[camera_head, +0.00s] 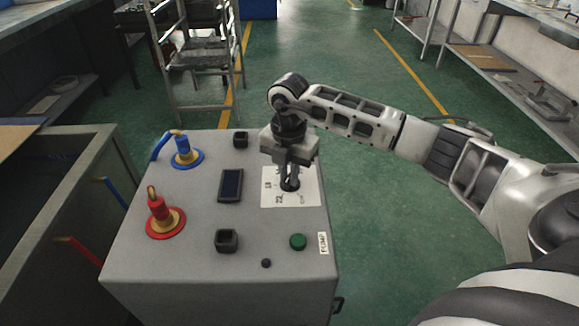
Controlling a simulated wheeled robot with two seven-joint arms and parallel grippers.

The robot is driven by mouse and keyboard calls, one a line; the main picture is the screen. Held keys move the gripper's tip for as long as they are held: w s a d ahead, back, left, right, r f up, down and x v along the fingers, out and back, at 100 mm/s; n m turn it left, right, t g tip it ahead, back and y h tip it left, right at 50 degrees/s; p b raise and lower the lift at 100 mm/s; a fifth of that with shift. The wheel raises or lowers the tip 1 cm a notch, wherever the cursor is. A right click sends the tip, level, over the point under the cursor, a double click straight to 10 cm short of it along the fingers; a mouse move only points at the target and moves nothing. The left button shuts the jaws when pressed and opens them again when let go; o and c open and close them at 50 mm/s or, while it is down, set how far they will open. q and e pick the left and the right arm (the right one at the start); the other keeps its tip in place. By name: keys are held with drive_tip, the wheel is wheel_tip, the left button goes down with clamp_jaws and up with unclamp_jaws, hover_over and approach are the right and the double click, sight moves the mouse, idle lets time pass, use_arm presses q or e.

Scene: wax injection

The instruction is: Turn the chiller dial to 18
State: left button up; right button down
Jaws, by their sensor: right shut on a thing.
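The chiller is a grey box (185,265) in front of me. Its dial (290,184) is black and sits on a white scale plate (306,199) at the top right of the panel. The marks 18 and 22 show on the left part of the plate; the gripper covers part of the plate and most of the dial. My right gripper (290,180) points down from above and is shut on the dial. I cannot tell which mark the dial points to. My left gripper is not in view.
A blue fitting (182,150), a red fitting (160,212), a dark display (231,186), black blocks (227,240) and a green button (298,242) stand on the panel. A tank (75,190) stands at the left, a metal rack (200,60) behind. Floor right of the chiller is clear.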

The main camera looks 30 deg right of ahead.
drive_tip(key=m+p, duration=0.1)
drive_tip(key=m, duration=0.1)
drive_tip(key=m+p, duration=0.2)
drive_tip(key=m, duration=0.1)
drive_tip(key=shift+w+r+m, duration=0.15)
drive_tip(key=shift+r+m, duration=0.1)
drive_tip(key=shift+m, duration=0.05)
drive_tip(key=m+p, duration=0.3)
drive_tip(key=m, duration=0.1)
drive_tip(key=shift+w+m, duration=0.1)
drive_tip(key=shift+m, duration=0.3)
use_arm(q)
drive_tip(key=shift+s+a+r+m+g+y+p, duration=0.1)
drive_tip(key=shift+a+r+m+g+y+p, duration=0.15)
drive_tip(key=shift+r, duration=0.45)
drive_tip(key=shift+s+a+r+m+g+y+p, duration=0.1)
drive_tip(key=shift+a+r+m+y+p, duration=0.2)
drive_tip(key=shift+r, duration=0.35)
use_arm(e)
drive_tip(key=shift+f+m, duration=0.1)
drive_tip(key=shift+m, duration=0.7)
drive_tip(key=shift+d, duration=0.1)
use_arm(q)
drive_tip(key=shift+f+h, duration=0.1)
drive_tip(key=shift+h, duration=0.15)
use_arm(e)
drive_tip(key=c, duration=1.4)
unclamp_jaws()
drive_tip(key=shift+c, duration=0.2)
